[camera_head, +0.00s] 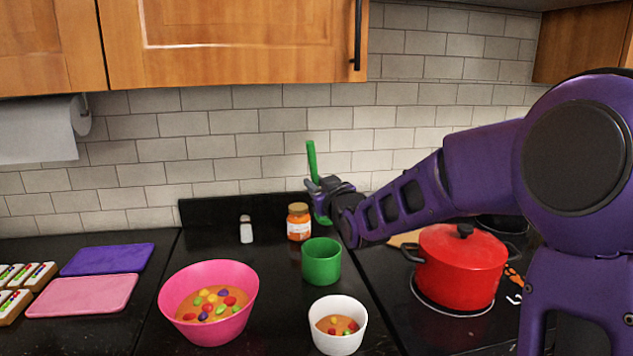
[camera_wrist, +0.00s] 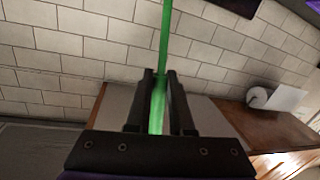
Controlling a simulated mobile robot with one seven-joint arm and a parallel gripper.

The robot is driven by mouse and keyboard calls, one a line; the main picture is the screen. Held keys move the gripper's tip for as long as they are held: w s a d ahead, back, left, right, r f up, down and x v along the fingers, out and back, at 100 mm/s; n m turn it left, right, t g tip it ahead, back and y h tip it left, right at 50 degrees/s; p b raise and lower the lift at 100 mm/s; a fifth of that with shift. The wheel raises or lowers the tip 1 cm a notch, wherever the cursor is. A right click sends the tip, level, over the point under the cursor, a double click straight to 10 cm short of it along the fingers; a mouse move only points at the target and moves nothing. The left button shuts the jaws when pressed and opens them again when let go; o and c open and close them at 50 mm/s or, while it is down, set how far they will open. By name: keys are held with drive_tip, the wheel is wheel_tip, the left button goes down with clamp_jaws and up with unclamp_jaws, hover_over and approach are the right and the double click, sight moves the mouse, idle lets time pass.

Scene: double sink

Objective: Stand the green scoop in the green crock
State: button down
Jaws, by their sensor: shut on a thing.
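In the wrist view the green scoop (camera_wrist: 165,40) runs between the two dark fingers of my gripper (camera_wrist: 161,80). The green crock (camera_head: 321,262) stands upright on the dark counter, below the scoop and apart from it. The crock's floor is hidden from this angle. The scoop's lower end is partly hidden by my gripper.
A pink bowl (camera_head: 208,300) and a white bowl (camera_head: 338,325) with coloured balls stand in front of the crock. An orange-labelled jar (camera_head: 299,222) and a white shaker (camera_head: 246,230) stand behind. A red pot (camera_head: 460,268) sits right, below my arm. Pink and purple boards (camera_head: 82,296) lie left.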

wheel_tip(320, 180, down, 10)
drive_tip(key=b, duration=0.4)
idle(0.6)
drive_tip(key=shift+f, duration=0.15)
drive_tip(key=c, duration=0.7)
unclamp_jaws()
drive_tip(key=shift+s+d, duration=0.1)
drive_tip(key=shift+s, duration=0.05)
